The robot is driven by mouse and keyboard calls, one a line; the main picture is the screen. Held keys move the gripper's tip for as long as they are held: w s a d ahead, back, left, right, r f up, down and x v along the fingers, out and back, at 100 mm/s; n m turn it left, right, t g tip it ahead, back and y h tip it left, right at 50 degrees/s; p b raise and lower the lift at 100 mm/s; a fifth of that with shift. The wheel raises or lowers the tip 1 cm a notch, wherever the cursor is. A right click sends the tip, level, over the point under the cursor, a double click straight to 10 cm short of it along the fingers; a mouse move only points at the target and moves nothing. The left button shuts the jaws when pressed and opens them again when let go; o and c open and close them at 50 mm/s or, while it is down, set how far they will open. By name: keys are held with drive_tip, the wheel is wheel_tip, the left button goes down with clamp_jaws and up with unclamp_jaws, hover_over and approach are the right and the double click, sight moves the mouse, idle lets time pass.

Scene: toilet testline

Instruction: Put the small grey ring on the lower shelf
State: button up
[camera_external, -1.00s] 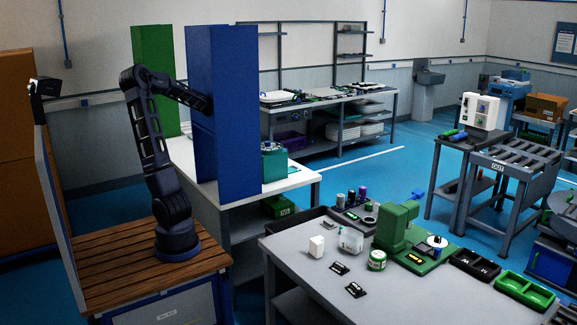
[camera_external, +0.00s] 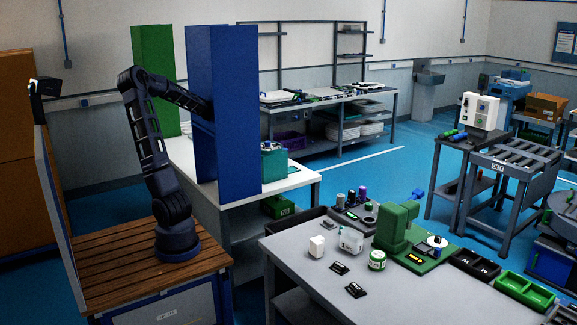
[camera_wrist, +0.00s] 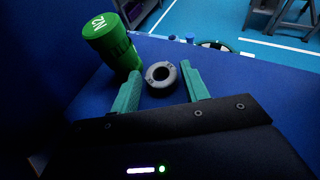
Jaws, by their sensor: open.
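The small grey ring (camera_wrist: 160,85) lies on a blue surface (camera_wrist: 235,85) in the wrist view. My gripper (camera_wrist: 159,69) is open, with its two green fingers on either side of the ring. The ring is between the fingertips; I cannot tell whether either finger touches it. In the external view, the tall blue cabinet (camera_external: 225,120) hides my gripper and the ring. I cannot make out which shelf level the ring is on, or the lower shelf.
A green can marked N2 (camera_wrist: 110,42) stands close to the left finger. A dark wall closes off the left side of the wrist view. A green cabinet (camera_external: 152,55) stands behind the blue one. A teal box (camera_external: 273,162) is on the white table.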

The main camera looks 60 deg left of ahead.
drive_tip(key=shift+v, duration=3.3)
